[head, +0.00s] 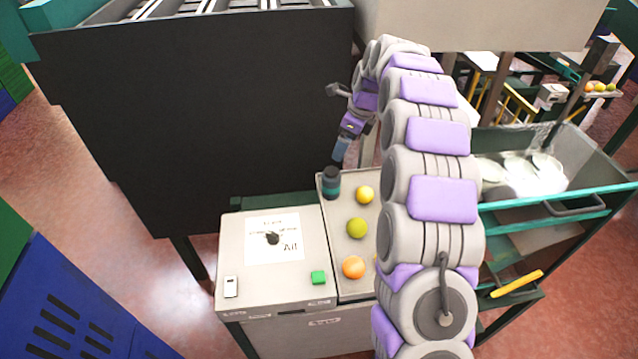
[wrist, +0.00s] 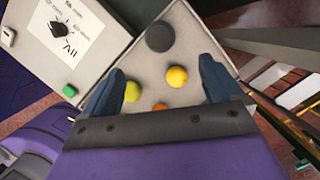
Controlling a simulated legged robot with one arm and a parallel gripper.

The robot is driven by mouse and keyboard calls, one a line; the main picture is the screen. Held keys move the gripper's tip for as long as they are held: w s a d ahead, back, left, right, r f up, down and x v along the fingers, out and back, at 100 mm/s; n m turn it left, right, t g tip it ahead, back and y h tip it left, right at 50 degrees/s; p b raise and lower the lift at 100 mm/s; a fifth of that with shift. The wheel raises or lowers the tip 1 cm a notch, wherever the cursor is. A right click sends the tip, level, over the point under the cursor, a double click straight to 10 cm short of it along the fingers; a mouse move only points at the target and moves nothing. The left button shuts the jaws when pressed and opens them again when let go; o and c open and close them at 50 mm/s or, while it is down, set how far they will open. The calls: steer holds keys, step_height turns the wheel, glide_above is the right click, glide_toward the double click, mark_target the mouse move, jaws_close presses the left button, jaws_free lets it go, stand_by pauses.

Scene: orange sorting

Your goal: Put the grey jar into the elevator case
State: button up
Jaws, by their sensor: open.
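The grey jar (head: 331,182) is dark with a teal band and stands upright at the far left corner of the tray with the fruit. In the wrist view its dark round top (wrist: 160,36) shows ahead of my fingers. My gripper (head: 341,150) hangs above and just behind the jar in the head view. In the wrist view my gripper (wrist: 158,85) is open, its two blue fingers apart and nothing between them at the tips. I cannot tell which thing is the elevator case.
On the tray (head: 333,243) lie a yellow fruit (head: 365,195), a green one (head: 356,228) and an orange one (head: 353,267). A panel (head: 240,262) with a dial and green button adjoins it. A big dark machine (head: 200,120) stands behind; a cart (head: 590,165) with plates stands right.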

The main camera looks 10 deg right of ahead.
mark_target(329, 180)
steer(key=b+x, duration=0.4)
steer(key=x, duration=1.3)
steer(key=shift+f, duration=0.25)
steer(key=shift+r, duration=0.1)
steer(key=c, duration=1.3)
steer(key=shift+r, duration=0.1)
